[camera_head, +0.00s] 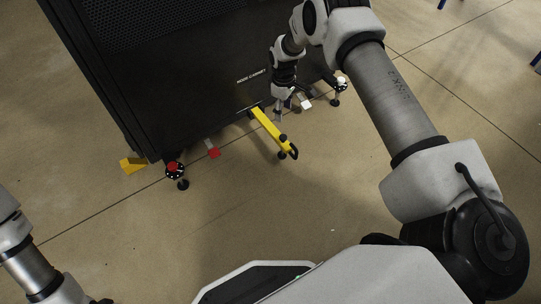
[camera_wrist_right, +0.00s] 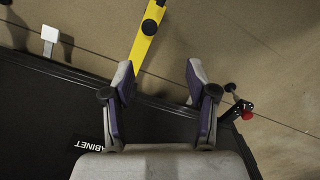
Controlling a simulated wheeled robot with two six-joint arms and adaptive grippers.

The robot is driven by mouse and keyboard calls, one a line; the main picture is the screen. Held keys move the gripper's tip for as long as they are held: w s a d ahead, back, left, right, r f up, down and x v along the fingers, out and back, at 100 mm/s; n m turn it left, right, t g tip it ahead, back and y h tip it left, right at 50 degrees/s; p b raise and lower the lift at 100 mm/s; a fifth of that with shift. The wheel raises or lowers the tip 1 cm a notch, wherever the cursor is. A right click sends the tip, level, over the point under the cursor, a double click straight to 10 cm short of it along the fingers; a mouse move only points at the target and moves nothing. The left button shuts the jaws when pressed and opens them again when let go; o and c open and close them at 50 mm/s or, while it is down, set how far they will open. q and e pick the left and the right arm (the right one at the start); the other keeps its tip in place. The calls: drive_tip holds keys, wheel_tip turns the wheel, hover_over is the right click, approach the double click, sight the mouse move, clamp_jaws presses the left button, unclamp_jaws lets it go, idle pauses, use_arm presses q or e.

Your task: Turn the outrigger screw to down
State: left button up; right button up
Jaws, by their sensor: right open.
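The black cabinet (camera_head: 170,100) has a red-topped outrigger screw (camera_head: 175,170) at its near left corner and a white-topped outrigger screw (camera_head: 341,84) at its right. Both stand upright on black feet. A yellow bar (camera_head: 268,126) sticks out from the cabinet's lower front between them. My right gripper (camera_head: 279,115) is low beside the bar, close to the cabinet. In the right wrist view it is open and empty (camera_wrist_right: 160,70), with the yellow bar (camera_wrist_right: 143,45) beyond its left finger. The red-topped screw (camera_wrist_right: 246,112) shows right of its fingers. My left gripper is out of view.
A red block (camera_head: 213,152) and a white block (camera_head: 305,103) stick out low from the cabinet. A yellow wedge (camera_head: 132,164) lies at the left corner. The floor in front is clear.

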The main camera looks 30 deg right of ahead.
drive_tip(key=b, duration=0.6)
hover_over(283, 136)
wheel_tip(283, 136, down, 9)
drive_tip(key=shift+r, duration=0.1)
wheel_tip(283, 136, down, 7)
drive_tip(key=b, duration=0.4)
drive_tip(key=shift+a, duration=0.1)
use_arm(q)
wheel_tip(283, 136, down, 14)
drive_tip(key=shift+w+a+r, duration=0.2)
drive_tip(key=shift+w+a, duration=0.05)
use_arm(e)
drive_tip(key=shift+c, duration=0.3)
clamp_jaws()
